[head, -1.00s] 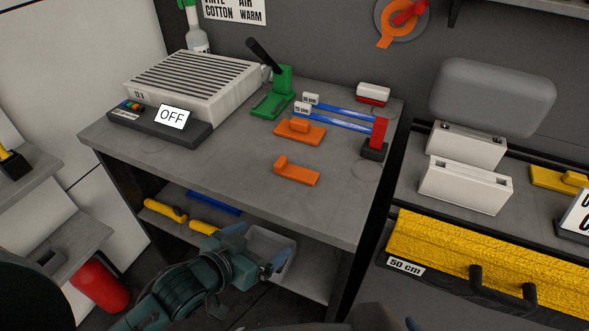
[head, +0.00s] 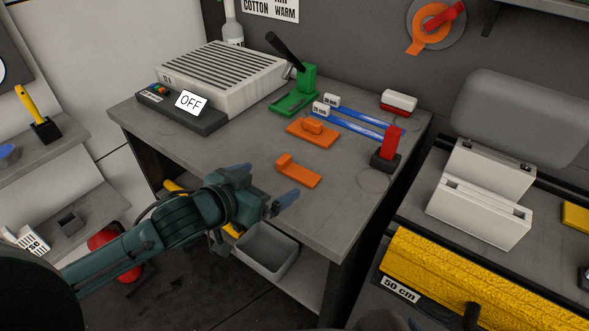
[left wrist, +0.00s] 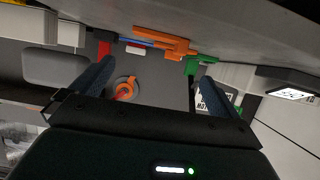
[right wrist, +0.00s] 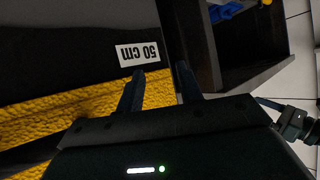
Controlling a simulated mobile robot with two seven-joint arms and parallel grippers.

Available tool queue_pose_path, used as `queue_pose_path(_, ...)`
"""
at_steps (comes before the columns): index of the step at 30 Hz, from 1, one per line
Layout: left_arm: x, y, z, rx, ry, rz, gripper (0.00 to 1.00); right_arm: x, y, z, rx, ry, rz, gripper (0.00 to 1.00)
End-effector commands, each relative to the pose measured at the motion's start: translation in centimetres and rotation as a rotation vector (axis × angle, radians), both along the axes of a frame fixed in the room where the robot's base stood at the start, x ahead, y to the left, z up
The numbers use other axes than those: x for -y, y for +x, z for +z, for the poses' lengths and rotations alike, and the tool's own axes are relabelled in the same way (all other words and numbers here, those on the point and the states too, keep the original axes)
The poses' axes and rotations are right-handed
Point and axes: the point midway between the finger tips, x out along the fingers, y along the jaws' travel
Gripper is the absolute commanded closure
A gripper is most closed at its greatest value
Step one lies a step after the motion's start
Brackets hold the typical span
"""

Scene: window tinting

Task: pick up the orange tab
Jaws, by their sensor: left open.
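An orange L-shaped piece with a raised end (head: 300,172) lies near the front edge of the grey workbench (head: 225,150). A second orange piece with a raised block (head: 313,131) lies just behind it. I cannot tell for certain which is the tab. Both orange shapes overlap in the left wrist view (left wrist: 165,42). My left gripper (head: 265,185) is open and empty at the bench's front edge, left of and nearer than the front orange piece, apart from it.
A grey bin (head: 268,250) sits below.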

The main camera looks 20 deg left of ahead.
Motion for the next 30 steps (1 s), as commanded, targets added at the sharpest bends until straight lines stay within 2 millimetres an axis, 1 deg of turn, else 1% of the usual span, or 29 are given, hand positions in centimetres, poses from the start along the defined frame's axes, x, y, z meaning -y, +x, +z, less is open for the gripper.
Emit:
queue_pose_path(1, 0.4, 1.1, -0.3, 0.003, -0.003, 0.002, 0.00, -0.1, -0.1, 0.0, -0.004, 0.002, -0.002, 0.64)
queue_pose_path(3, 0.8, 2.3, -0.8, 0.004, -0.004, 0.001, 0.00, -0.1, -0.2, -0.1, -0.007, 0.004, -0.003, 0.64)
queue_pose_path(7, 1.4, 3.9, -1.6, 0.002, -0.001, 0.001, 0.00, -0.1, -0.3, -0.3, -0.012, 0.004, -0.006, 0.64)
queue_pose_path(14, 2.0, 5.3, -2.4, 0.001, -0.001, -0.001, 0.00, 0.1, -0.3, -0.7, -0.020, -0.002, -0.009, 0.64)
queue_pose_path(21, 3.2, 8.2, -4.0, 0.001, -0.002, -0.001, 0.00, 0.4, -0.2, -0.5, -0.018, -0.005, -0.013, 0.64)
queue_pose_path(23, 3.3, 8.7, -4.2, 0.002, -0.001, -0.001, 0.00, 0.4, -0.1, -0.5, -0.016, -0.005, -0.013, 0.64)
queue_pose_path(26, 3.5, 9.1, -4.5, 0.001, -0.001, -0.001, 0.00, 0.4, 0.0, -0.4, -0.014, -0.005, -0.013, 0.64)
queue_pose_path(30, 3.5, 9.1, -4.5, 0.001, -0.001, -0.001, 0.00, 0.4, 0.0, -0.4, -0.014, -0.005, -0.013, 0.64)
